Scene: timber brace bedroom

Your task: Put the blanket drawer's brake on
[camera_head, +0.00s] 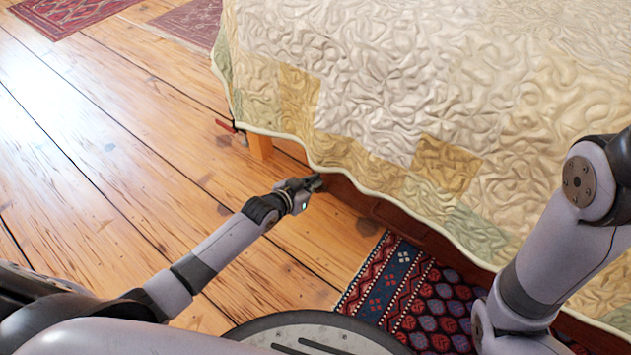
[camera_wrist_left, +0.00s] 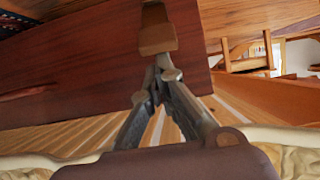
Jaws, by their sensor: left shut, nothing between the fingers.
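The reddish-brown drawer (camera_head: 375,207) sits under the bed, its upper part hidden by the hanging quilt. In the left wrist view its dark wooden panel (camera_wrist_left: 75,75) fills the left and middle. A small brown wooden block (camera_wrist_left: 157,30) stands out from this panel; I cannot tell whether it is the brake. My left gripper (camera_head: 315,183) is shut and empty at the quilt's hem. In the wrist view its fingertips (camera_wrist_left: 160,78) are just below the block; whether they touch it is unclear. My right gripper is out of view.
The quilt (camera_head: 390,90) drapes over the bed. A bed leg (camera_head: 260,146) and a small red piece (camera_head: 226,126) show at its corner. A patterned rug (camera_head: 420,300) lies before the drawer. The plank floor (camera_head: 110,150) at left is clear.

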